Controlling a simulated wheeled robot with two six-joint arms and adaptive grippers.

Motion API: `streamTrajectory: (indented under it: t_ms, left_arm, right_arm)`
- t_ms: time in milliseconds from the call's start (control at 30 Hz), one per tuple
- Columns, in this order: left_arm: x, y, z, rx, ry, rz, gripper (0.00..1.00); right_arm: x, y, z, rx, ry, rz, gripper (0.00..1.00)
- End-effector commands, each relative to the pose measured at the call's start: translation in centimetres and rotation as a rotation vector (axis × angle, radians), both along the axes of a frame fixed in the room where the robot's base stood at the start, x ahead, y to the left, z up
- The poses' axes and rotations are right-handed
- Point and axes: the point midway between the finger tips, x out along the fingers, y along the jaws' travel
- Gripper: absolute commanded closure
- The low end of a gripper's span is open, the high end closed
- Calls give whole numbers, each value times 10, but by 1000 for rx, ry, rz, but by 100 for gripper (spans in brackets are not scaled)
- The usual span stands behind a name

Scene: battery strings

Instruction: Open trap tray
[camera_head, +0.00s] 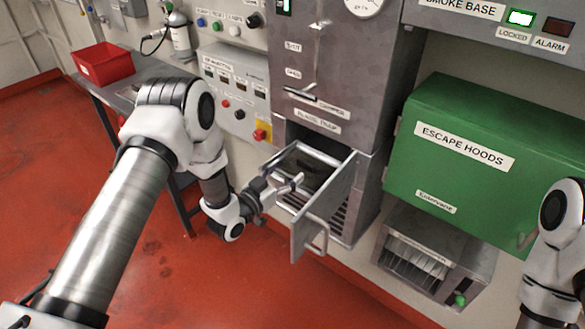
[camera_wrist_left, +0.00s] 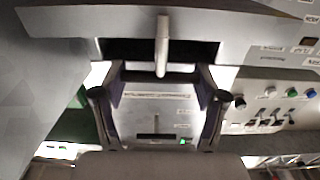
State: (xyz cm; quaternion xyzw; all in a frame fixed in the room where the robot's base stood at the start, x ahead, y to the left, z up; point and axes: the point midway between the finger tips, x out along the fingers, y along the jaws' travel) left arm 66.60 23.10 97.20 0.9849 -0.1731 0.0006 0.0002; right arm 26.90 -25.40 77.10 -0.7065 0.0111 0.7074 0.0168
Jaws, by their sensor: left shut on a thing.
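The trap tray (camera_head: 286,162) is a grey metal tray with a dark inside, sticking out of the cabinet opening below the "FLAME TRAP" label (camera_head: 318,122). My left gripper (camera_head: 292,186) is at the tray's front edge, shut on its handle. In the left wrist view, the pale handle bar (camera_wrist_left: 162,45) stands between the fingertips of the left gripper (camera_wrist_left: 161,72). A grey door panel (camera_head: 322,212) with its own bar handle stands swung out just right of the tray. The tray's far end is hidden in the cabinet. My right gripper is out of view.
A green "ESCAPE HOODS" box (camera_head: 480,185) is on the wall to the right, above a grey slotted unit (camera_head: 432,260). A red bin (camera_head: 104,64) stands on a side table at left. The red floor (camera_head: 190,275) is clear in front.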

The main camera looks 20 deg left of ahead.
Motion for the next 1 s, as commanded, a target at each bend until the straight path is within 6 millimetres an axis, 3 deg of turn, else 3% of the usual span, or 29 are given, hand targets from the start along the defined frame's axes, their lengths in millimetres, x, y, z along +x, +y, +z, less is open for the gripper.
streamTrajectory:
  t_ms: [200, 567, 600, 667, 1000]
  left_arm:
    - [-10, 3, -3, 0, 6, -1, 91]
    - [-11, 3, -2, 1, 5, -1, 91]
    - [-11, 3, -2, 1, 5, -1, 21]
    - [-11, 3, -2, 1, 5, -1, 2]
    - [-11, 4, -2, 1, 3, 0, 2]
  right_arm:
    - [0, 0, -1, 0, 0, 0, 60]
    - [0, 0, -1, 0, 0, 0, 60]
    - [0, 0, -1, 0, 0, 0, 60]
    - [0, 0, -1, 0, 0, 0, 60]
    - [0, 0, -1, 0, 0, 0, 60]
